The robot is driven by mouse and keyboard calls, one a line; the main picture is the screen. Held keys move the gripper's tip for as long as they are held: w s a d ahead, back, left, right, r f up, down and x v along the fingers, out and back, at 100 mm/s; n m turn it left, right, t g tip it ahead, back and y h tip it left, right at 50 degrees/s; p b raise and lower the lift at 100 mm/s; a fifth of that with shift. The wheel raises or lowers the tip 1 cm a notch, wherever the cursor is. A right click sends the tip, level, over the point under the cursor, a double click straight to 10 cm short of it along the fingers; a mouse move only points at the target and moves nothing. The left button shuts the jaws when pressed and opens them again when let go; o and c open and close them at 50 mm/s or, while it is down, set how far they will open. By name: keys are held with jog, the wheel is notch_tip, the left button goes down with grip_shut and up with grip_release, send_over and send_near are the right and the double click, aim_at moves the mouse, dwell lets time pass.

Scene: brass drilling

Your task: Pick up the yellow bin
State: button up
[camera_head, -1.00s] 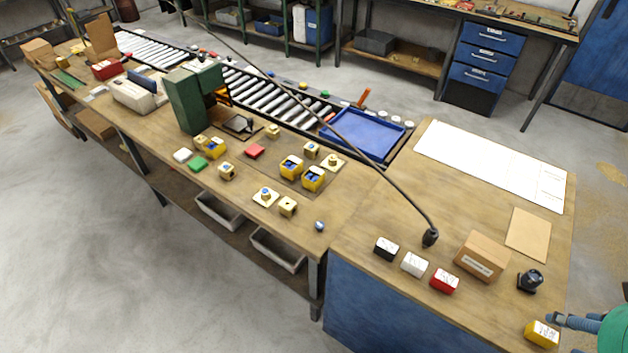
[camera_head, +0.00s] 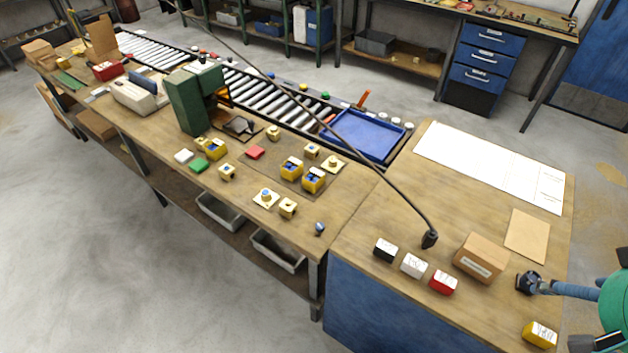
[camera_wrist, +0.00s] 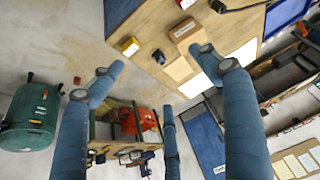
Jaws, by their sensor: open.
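The yellow bin (camera_head: 540,334) is a small yellow box with a white label on top. It stands at the near right corner of the wooden bench in the head view. It also shows small near the top of the wrist view (camera_wrist: 130,46). My gripper (camera_wrist: 160,72) has blue fingers spread wide apart, with nothing between them. In the head view a blue finger of my gripper (camera_head: 562,288) reaches in from the right, beyond the bin and apart from it. Its tip overlaps a black object (camera_head: 528,281) in the picture; I cannot tell whether they touch.
A cardboard box (camera_head: 481,258) and the red (camera_head: 443,282), white (camera_head: 413,265) and black (camera_head: 385,250) small bins stand left of the yellow bin. A black cable (camera_head: 400,195) crosses the bench. A green tank (camera_wrist: 30,118) stands on the floor in the wrist view.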

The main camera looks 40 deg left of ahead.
jog(key=w+a+r+n+g+y+p, duration=0.1)
jog(key=w+a+r+n+p, duration=0.2)
jog(key=w+a, duration=0.8)
jog(key=w+a+r+n+g+p, duration=0.1)
jog(key=w+a+r+n+p, duration=0.2)
jog(key=w+a, duration=0.75)
jog(key=w+a+f+n+g+p, duration=0.1)
jog(key=w+a+f+n+p, duration=0.1)
jog(key=w+a+f, duration=0.45)
jog(key=w+a+f+n+g+p, duration=0.1)
jog(key=w+a+n+p, duration=0.15)
jog(key=a, duration=0.75)
jog(key=s+a+f+n+p, duration=0.1)
jog(key=a+f+n+p, duration=0.1)
jog(key=a+f, duration=0.9)
jog(key=s+a+f+n+g+h+p, duration=0.1)
jog(key=s+a+f+n+p, duration=0.1)
jog(key=a+f, duration=0.9)
jog(key=a+n+p, duration=0.1)
jog(key=a+n, duration=0.1)
jog(key=a, duration=0.4)
jog(key=shift+a, duration=0.25)
jog(key=shift+f+n, duration=0.15)
jog(key=shift+n, duration=0.1)
notch_tip(320, 180, down, 8)
jog(key=shift+f, duration=0.2)
